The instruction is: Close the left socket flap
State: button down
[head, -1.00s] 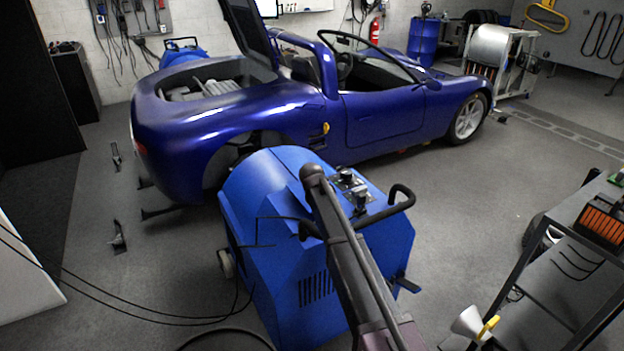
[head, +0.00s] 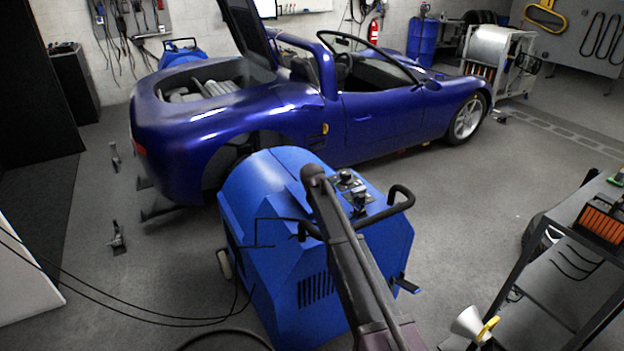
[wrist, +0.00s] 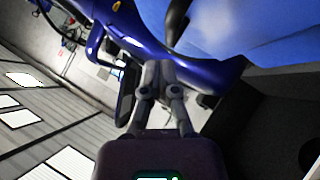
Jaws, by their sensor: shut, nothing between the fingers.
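The blue dynamometer unit (head: 275,235) stands on the floor in front of the blue car in the head view. I cannot make out a left socket flap in any view. The unit's top panel with dark fittings (head: 352,188) shows beside my arm.
The blue sports car (head: 390,120) with its rear lid raised is behind the unit. Dark cables (head: 130,312) run over the floor at the left. Floor between unit and table is open.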

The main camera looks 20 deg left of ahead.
jog(key=s+d+r+p, duration=0.4)
jog(key=s+r+p, duration=0.2)
jog(key=r+p, duration=0.4)
jog(key=shift+r, duration=0.25)
dwell(0.3)
jog(key=shift+s+d, duration=0.1)
jog(key=shift+d, duration=0.05)
dwell(0.4)
jog(key=s+d+f+m+g+h, duration=0.1)
jog(key=s+d+f+m, duration=0.15)
jog(key=d, duration=0.75)
jog(key=s+d+f+m+g+h, duration=0.1)
jog(key=s+d+m+g+h, duration=0.15)
jog(key=d, duration=0.75)
jog(key=s+d+f+m+g+h, duration=0.1)
jog(key=s+d+f+m, duration=0.15)
jog(key=d, duration=0.75)
jog(key=s+d+f+m+g, duration=0.1)
jog(key=s+d+m+g, duration=0.4)
jog(key=s+d, duration=1.4)
jog(key=shift+s+d+f+m, duration=0.3)
jog(key=shift+d+m, duration=0.05)
jog(key=shift+d, duration=0.1)
jog(key=shift+g, duration=0.25)
